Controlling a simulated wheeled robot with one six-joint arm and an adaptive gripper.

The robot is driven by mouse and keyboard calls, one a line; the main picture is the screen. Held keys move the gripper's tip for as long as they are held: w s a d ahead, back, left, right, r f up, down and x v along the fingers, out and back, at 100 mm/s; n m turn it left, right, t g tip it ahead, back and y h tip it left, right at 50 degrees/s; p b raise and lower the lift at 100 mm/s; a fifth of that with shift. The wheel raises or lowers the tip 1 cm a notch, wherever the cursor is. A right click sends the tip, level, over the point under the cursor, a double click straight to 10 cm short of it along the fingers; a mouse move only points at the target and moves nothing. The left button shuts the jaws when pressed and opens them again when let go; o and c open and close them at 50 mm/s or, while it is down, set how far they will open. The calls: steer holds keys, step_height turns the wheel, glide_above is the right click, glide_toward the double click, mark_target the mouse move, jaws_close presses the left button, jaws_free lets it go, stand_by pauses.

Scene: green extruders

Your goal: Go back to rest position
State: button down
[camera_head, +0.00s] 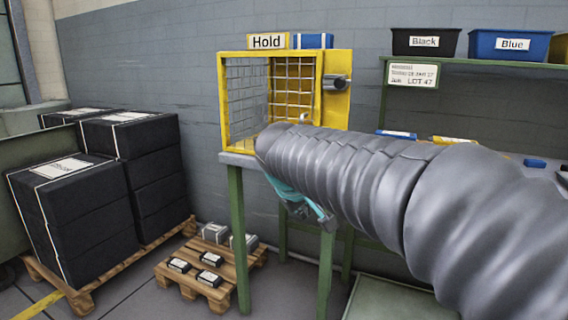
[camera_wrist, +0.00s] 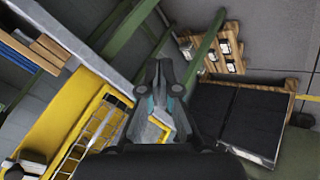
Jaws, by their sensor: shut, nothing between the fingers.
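My gripper (camera_wrist: 164,80) shows in the wrist view with its dark fingertips close together and nothing between them. In the head view my grey ribbed arm reaches from the right toward the yellow cage marked Hold (camera_head: 223,105), and part of my gripper (camera_head: 325,220) hangs below the arm's end, in front of the green stand. The cage also shows in the wrist view (camera_wrist: 65,120), left of my gripper. The arm hides the cage's lower right part.
Black wrapped stacks (camera_head: 75,200) stand on a pallet at left. A small pallet (camera_head: 180,278) with several small boxes lies on the floor. A black bin (camera_head: 425,41) and a blue bin (camera_head: 510,44) stand on the shelf (camera_head: 470,62) at upper right. A green leg (camera_head: 240,240) supports the cage.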

steer(key=s+d+f+m, duration=0.2)
steer(key=s+d+f, duration=0.2)
steer(key=s, duration=0.4)
steer(key=s+d+f+m+g+y, duration=0.1)
steer(key=s+d+f+m, duration=0.1)
steer(key=s, duration=0.7)
steer(key=s+d+f+m+y, duration=0.1)
steer(key=s+d+f+m, duration=0.2)
steer(key=s+d+f, duration=0.2)
steer(key=s+f, duration=0.1)
steer(key=s, duration=0.2)
steer(key=shift+s+d+f+g, duration=0.25)
steer(key=shift+d+f+g, duration=0.1)
steer(key=shift+g, duration=0.05)
